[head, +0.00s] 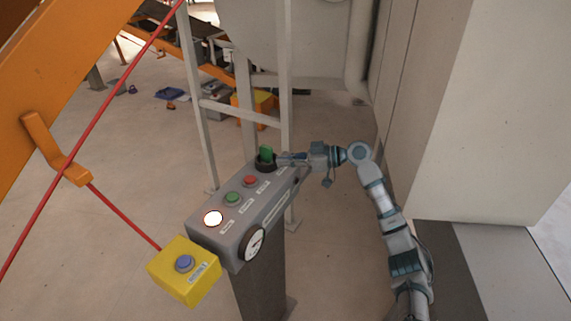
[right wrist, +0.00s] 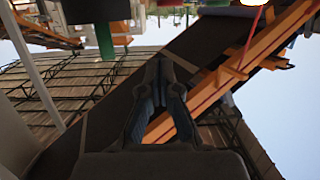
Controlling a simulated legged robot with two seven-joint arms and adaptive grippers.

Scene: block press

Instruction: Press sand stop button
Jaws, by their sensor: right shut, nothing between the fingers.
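The grey control box (head: 226,237) stands on a dark post. Along its top are a lit white button (head: 213,218), a green button (head: 232,198), a red button (head: 250,181) and a green rotary switch (head: 266,153) on a black base. The small labels are too blurred to read, so I cannot tell which one says sand stop. My right gripper (head: 281,159) is shut and empty beside the green switch, at the box's far end; contact is unclear. In the right wrist view, its closed fingers (right wrist: 160,72) point near the green switch (right wrist: 105,41). My left gripper is out of view.
A yellow box (head: 204,281) with a blue button (head: 184,263) adjoins the near end. A round gauge (head: 254,243) is on the box's side. A red cord (head: 125,218) and orange beam (head: 60,70) lie left. A pale frame (head: 203,145) stands behind; a large pale wall (head: 455,120) is right.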

